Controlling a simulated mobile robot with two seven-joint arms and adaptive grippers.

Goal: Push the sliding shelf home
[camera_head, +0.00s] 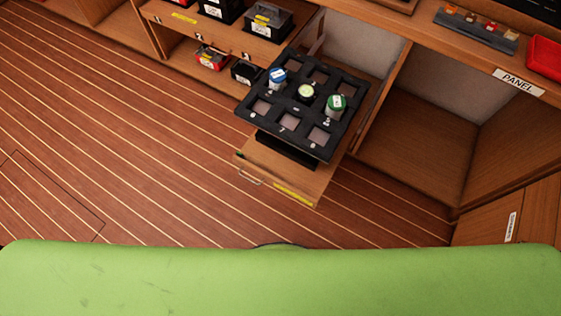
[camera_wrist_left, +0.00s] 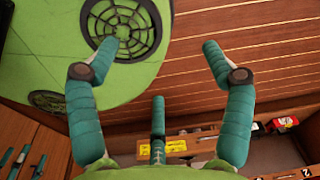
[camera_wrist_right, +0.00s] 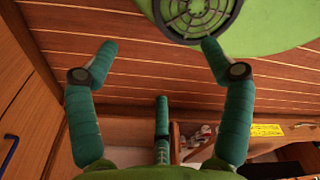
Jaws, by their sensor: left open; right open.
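The sliding shelf (camera_head: 268,172) is pulled out from the wooden cabinet in the head view. Its front edge has a small metal handle (camera_head: 250,178) and a yellow label (camera_head: 293,194). A black tray (camera_head: 262,122) with several square compartments sits on it. A blue-topped jar (camera_head: 278,77), a pale-topped jar (camera_head: 305,93) and a green-topped jar (camera_head: 336,105) stand in the tray. My left gripper (camera_wrist_left: 164,48) is open and empty in the left wrist view. My right gripper (camera_wrist_right: 157,49) is open and empty in the right wrist view. Neither shows in the head view.
An open empty compartment (camera_head: 420,135) lies right of the shelf, below the PANEL label (camera_head: 518,83). Left shelves hold black boxes (camera_head: 268,22) and a red box (camera_head: 211,57). The striped wooden floor (camera_head: 130,120) is clear before the shelf. My green body fills the bottom of the head view.

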